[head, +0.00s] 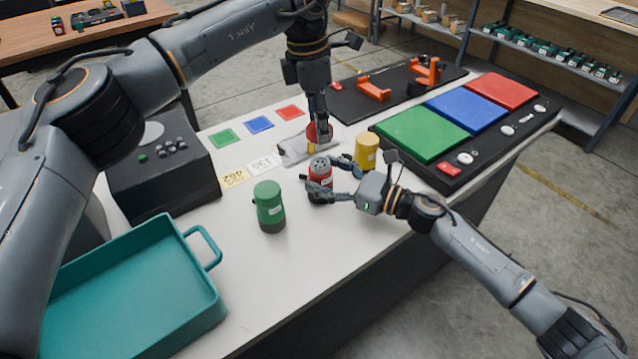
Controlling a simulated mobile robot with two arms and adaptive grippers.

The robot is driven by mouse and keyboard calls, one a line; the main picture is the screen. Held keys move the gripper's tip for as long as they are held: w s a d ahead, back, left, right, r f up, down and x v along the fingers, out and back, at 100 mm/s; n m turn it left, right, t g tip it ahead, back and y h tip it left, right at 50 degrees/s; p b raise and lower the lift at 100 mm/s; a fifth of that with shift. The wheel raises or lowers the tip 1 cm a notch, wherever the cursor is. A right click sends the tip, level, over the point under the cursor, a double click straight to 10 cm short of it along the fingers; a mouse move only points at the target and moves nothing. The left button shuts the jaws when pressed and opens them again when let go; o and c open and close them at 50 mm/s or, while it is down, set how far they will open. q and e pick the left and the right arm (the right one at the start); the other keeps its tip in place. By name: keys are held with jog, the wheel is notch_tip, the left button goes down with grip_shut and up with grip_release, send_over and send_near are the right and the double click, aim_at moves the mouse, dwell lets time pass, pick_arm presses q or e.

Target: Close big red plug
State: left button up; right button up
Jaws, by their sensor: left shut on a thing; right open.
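The big red plug shows as two red parts in the head view. The lower red part (320,171) stands upright on the white table, with small dark marks on its top face. My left gripper (319,132) points down behind it and is shut on another red piece (326,133), mostly hidden by the fingers, close to a grey flat patch on the table. My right gripper (335,181) is open, with its fingers beside the lower red part on its right and front; I cannot tell whether they touch it.
A green cylinder (269,207) and a yellow cylinder (366,152) stand close by on the white table (300,262). A teal tray (213,312) is at front left. A black board (520,142) with green, blue and red panels lies at right.

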jog(key=shift+x, duration=0.85)
grip_shut()
pick_arm(q)
send_over(322, 162)
jog(key=shift+a+f, duration=0.15)
jog(key=shift+f, duration=1.1)
jog(key=shift+a+f, duration=0.1)
jog(key=shift+f, duration=1.1)
